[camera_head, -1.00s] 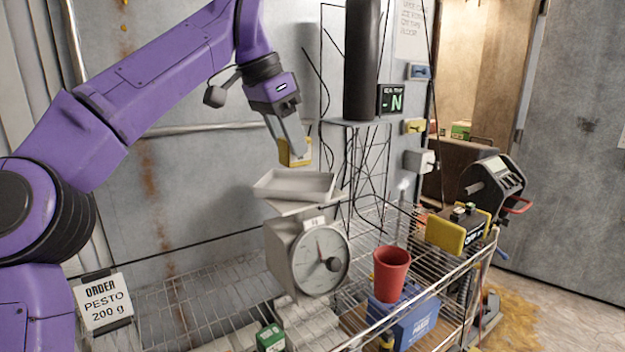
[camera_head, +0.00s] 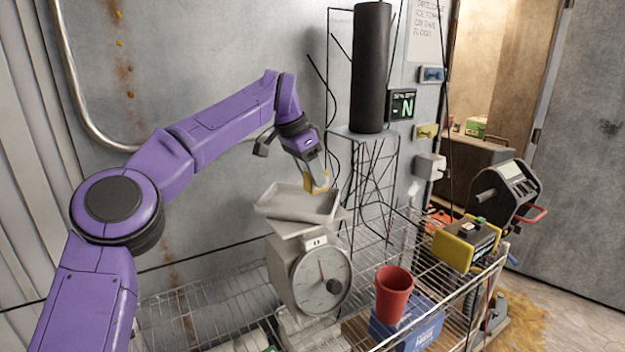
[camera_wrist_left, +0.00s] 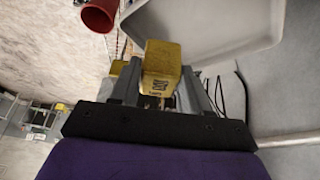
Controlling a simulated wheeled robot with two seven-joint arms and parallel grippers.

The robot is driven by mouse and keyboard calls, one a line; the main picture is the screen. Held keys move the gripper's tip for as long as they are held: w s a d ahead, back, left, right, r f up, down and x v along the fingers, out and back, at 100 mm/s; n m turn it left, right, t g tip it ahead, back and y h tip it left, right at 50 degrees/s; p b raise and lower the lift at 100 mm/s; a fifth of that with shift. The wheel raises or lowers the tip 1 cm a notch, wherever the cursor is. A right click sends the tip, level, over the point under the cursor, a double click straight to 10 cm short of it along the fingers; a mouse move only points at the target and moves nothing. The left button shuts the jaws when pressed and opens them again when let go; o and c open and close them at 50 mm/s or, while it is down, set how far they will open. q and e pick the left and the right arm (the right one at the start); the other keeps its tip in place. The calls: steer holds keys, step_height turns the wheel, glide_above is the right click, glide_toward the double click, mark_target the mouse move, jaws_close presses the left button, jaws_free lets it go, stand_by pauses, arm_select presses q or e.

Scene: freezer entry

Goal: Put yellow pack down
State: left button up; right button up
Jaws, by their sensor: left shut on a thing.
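My left gripper (camera_head: 316,176) is shut on the yellow pack (camera_head: 317,184), at the right side of the scale's pan in the head view. In the left wrist view the yellow pack (camera_wrist_left: 161,64) sits between the two fingers, with the pale scale tray (camera_wrist_left: 215,28) beyond it. The scale tray (camera_head: 300,205) tops a white dial scale (camera_head: 312,275) and looks empty. I cannot tell whether the pack touches the tray. My right gripper is not in view.
A red cup (camera_head: 393,294) stands right of the scale, above a blue box (camera_head: 410,328). A wire rack (camera_head: 215,300) carries the scale. A black cylinder (camera_head: 370,68) stands behind it. A yellow and black device (camera_head: 466,243) sits at the right end.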

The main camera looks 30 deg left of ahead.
mark_target(312, 190)
arm_select(q)
steer(key=f, duration=0.1)
steer(key=w+f+p, duration=0.1)
steer(key=f, duration=0.1)
steer(key=w+a+f, duration=0.1)
steer(key=f, duration=0.1)
steer(key=shift+w+f, duration=0.1)
steer(key=shift+f, duration=0.4)
steer(key=o, duration=1.2)
steer(key=v, duration=1.2)
steer(key=shift+b, duration=0.3)
